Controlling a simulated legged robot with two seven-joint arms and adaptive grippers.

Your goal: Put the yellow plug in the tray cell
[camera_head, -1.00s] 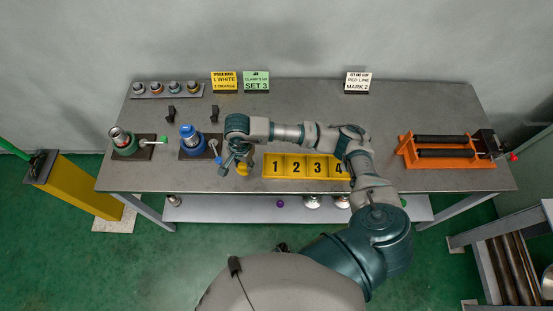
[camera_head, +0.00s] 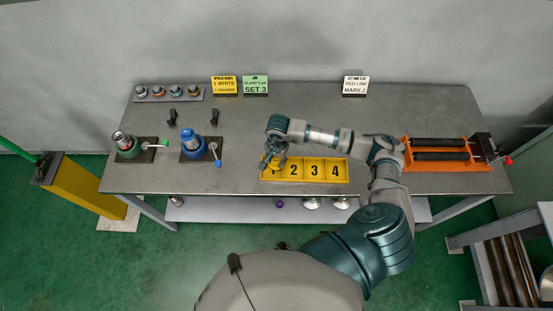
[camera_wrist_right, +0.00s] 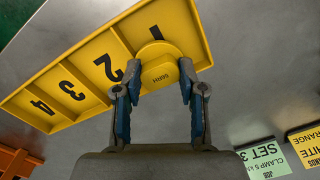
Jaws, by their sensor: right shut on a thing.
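The yellow plug (camera_wrist_right: 158,68) is a short yellow piece with a round flange and small dark lettering on its face. My right gripper (camera_wrist_right: 156,85) is shut on it in the right wrist view. In the head view my right gripper (camera_head: 272,165) is over cell 1 at the left end of the yellow tray (camera_head: 348,170) and mostly hides the plug. The tray also shows in the right wrist view (camera_wrist_right: 88,62), with cells marked 1 to 4. The plug covers part of cell 1; I cannot tell whether it touches the cell floor. My left gripper is not in view.
An orange roller stand (camera_head: 446,154) is at the right. Sign cards (camera_head: 255,86) and a rack of small fittings (camera_head: 167,92) line the back. The table's middle back is clear.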

